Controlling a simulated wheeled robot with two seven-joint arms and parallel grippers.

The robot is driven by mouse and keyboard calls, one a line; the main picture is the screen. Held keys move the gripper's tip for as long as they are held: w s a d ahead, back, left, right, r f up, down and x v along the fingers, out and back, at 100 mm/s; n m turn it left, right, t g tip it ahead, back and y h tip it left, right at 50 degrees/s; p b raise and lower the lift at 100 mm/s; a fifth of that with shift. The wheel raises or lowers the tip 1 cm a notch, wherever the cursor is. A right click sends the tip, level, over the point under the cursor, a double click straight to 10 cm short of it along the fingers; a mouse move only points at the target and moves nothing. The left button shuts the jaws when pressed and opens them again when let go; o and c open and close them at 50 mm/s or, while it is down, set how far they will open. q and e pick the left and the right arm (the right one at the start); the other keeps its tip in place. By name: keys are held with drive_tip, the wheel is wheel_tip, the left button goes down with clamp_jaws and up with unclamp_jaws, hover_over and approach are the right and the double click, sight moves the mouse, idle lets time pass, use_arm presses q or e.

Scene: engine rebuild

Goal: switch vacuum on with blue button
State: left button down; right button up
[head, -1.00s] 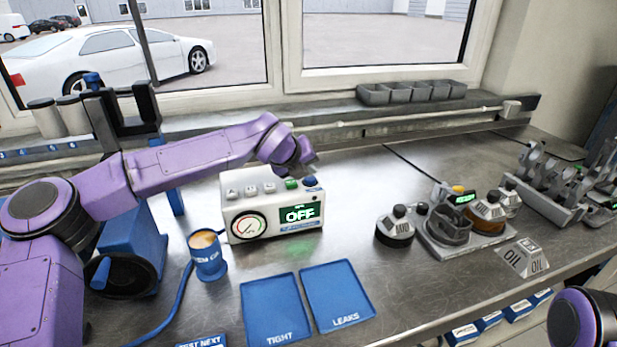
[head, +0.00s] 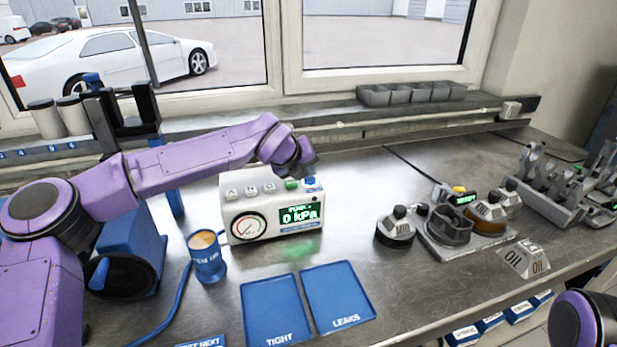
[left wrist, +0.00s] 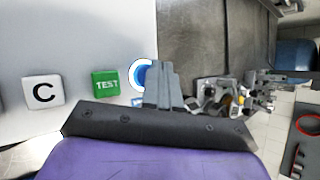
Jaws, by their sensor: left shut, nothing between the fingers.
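The white vacuum tester box (head: 240,227) stands on the metal bench, with a round gauge (head: 248,228) and a green-lit display (head: 299,214) that reads 0 kPa. The blue button (head: 310,182) is at the right end of its top row, right of the green TEST button (head: 292,184). In the left wrist view the blue button (left wrist: 136,76) is partly hidden behind the fingers and shows a bright ring. My left gripper (head: 308,172) is shut and empty, right at or just above the blue button; I cannot tell if it touches. My right gripper is out of view.
Blue TIGHT (head: 275,312) and LEAKS (head: 338,296) mats lie in front of the box. A blue cup (head: 207,258) stands at its left. Round metal parts (head: 396,232) and a scale-like stand (head: 466,240) are to the right. The bench between is clear.

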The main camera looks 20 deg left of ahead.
sight(307, 180)
use_arm(q)
wheel_tip(307, 180, up, 6)
drive_tip(key=p, duration=0.4)
drive_tip(key=shift+r, duration=0.1)
